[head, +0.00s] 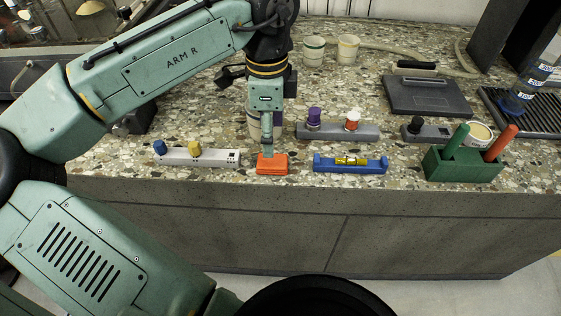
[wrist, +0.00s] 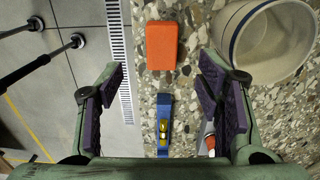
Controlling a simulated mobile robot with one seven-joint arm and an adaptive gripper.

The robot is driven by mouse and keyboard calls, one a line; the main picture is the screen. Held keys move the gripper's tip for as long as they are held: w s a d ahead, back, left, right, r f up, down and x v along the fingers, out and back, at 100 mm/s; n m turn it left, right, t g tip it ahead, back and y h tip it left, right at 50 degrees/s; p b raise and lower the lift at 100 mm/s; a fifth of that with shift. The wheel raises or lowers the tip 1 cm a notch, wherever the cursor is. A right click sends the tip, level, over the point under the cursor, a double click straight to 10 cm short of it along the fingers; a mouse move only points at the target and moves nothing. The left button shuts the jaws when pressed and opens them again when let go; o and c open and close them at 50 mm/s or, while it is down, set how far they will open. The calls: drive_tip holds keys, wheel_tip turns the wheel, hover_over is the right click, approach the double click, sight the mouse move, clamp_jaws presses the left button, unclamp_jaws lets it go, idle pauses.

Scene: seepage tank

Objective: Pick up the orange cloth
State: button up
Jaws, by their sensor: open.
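The orange cloth (head: 272,166) is a small folded rectangular block lying flat on the speckled countertop, near its front edge. In the wrist view the cloth (wrist: 161,46) shows at top centre, fully visible. My gripper (head: 266,150) is just above or behind the cloth in the head view; the exact gap is hard to tell. In the wrist view my gripper (wrist: 163,88) is open, its purple-padded fingers wide apart and empty. The cloth appears beyond the fingertips, lined up with the space between them.
A blue spirit level (head: 350,164) lies right of the cloth; a grey block with blue and yellow knobs (head: 197,156) lies left. A cup (wrist: 265,40) stands close by the right finger in the wrist view. A green holder (head: 462,165) stands farther right. The counter's front edge is near.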

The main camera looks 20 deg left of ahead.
sight(272, 160)
wheel_tip(272, 160, down, 9)
drive_tip(key=shift+w+d+r, duration=0.1)
drive_tip(key=shift+w+r, duration=0.05)
idle(0.4)
drive_tip(key=shift+c, duration=0.4)
drive_tip(key=c, duration=1)
